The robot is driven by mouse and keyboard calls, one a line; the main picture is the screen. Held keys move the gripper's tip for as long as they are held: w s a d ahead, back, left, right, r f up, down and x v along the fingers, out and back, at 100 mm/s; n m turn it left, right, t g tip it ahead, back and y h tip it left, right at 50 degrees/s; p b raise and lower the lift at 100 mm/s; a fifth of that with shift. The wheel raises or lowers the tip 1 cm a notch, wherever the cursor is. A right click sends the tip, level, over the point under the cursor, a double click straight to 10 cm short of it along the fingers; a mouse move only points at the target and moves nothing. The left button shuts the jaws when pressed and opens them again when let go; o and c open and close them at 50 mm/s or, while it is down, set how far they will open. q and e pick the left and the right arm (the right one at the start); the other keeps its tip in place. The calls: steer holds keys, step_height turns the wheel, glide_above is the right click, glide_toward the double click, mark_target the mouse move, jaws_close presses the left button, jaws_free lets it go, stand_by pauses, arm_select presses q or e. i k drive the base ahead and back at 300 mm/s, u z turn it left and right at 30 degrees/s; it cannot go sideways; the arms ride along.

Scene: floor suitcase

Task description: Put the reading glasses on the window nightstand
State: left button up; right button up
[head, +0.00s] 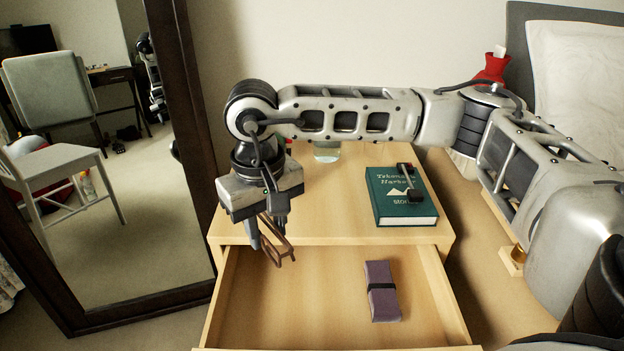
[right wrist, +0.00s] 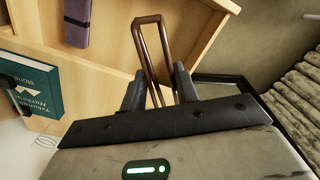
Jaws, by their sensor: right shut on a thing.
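My right gripper (head: 264,234) is shut on the reading glasses (head: 280,246), which have a thin brown frame. It holds them over the left front edge of a light wood nightstand (head: 325,200) and its open drawer (head: 300,300). In the right wrist view the frame (right wrist: 142,38) stands out as a narrow loop between the fingers (right wrist: 160,90) of my right gripper. I cannot tell from these views whether this is the window nightstand. My left gripper is not in view.
A green book (head: 405,212) with a small dark object (head: 410,183) on it lies on the nightstand's right. A purple case (head: 381,290) with a black band lies in the drawer. A clear item (head: 327,153) stands behind my arm. A dark-framed mirror (head: 125,220) stands at left.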

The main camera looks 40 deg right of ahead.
mark_target(313, 213)
steer(key=u, duration=2.2)
steer(key=i, duration=0.85)
steer(key=z, duration=3.35)
steer(key=i, duration=0.5)
steer(key=u, duration=0.05)
